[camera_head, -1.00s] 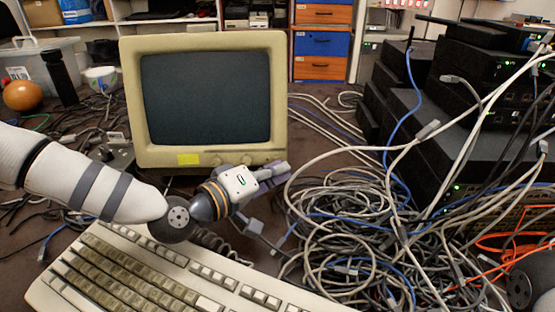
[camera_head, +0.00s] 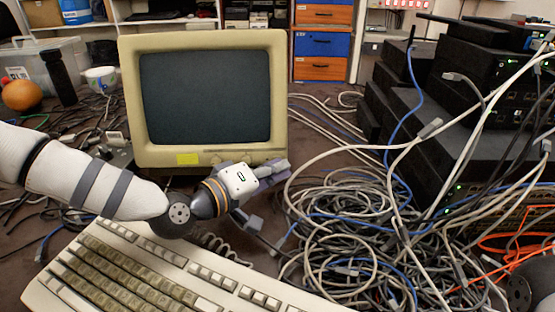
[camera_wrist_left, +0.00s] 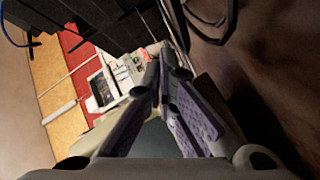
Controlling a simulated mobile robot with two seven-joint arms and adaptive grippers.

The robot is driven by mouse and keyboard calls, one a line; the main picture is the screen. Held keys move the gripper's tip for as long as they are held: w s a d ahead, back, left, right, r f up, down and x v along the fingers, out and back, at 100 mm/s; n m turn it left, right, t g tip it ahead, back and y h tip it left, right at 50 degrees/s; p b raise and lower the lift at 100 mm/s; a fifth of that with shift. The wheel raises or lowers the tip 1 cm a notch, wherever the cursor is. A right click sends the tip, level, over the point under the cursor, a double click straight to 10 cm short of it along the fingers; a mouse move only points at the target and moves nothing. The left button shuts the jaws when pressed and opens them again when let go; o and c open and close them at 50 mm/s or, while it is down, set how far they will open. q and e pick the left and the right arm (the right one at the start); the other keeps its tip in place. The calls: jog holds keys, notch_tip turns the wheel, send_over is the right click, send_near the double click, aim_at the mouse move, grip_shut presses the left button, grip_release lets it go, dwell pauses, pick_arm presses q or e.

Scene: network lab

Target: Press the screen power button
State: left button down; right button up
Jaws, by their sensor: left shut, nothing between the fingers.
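A beige monitor (camera_head: 205,40) with a dark blank screen (camera_head: 205,100) stands upright behind the keyboard. I cannot make out which of these is the power button; my gripper partly covers the lower right corner. My left gripper (camera_head: 278,171) is shut and empty, just in front of that corner. Whether it touches the monitor I cannot tell. Its purple fingers (camera_wrist_left: 163,66) come together in the left wrist view. My right gripper is out of view.
A beige keyboard (camera_head: 140,275) lies in front of the monitor, below my left arm. A heap of tangled grey and blue cables (camera_head: 350,240) lies right of the gripper. Stacked black network devices (camera_head: 455,130) stand at the right. A clear plastic box (camera_head: 50,55) stands at the left.

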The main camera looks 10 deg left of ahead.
pick_arm(q)
jog(key=shift+w, duration=0.1)
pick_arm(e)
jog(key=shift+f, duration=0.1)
pick_arm(q)
jog(key=shift+s+d+r+p, duration=0.1)
jog(key=shift+s+r+p, duration=0.2)
jog(key=shift+s, duration=0.25)
jog(key=shift+f, duration=0.15)
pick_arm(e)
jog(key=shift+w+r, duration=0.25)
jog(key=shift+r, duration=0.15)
pick_arm(q)
jog(key=s+p, duration=0.1)
jog(key=s+d+r, duration=0.1)
jog(key=s, duration=0.1)
jog(key=s+r+p, duration=0.1)
jog(key=s, duration=0.1)
jog(key=shift+d+p, duration=0.25)
jog(key=shift+p, duration=0.1)
jog(key=shift+s, duration=0.25)
jog(key=shift+f, duration=0.15)
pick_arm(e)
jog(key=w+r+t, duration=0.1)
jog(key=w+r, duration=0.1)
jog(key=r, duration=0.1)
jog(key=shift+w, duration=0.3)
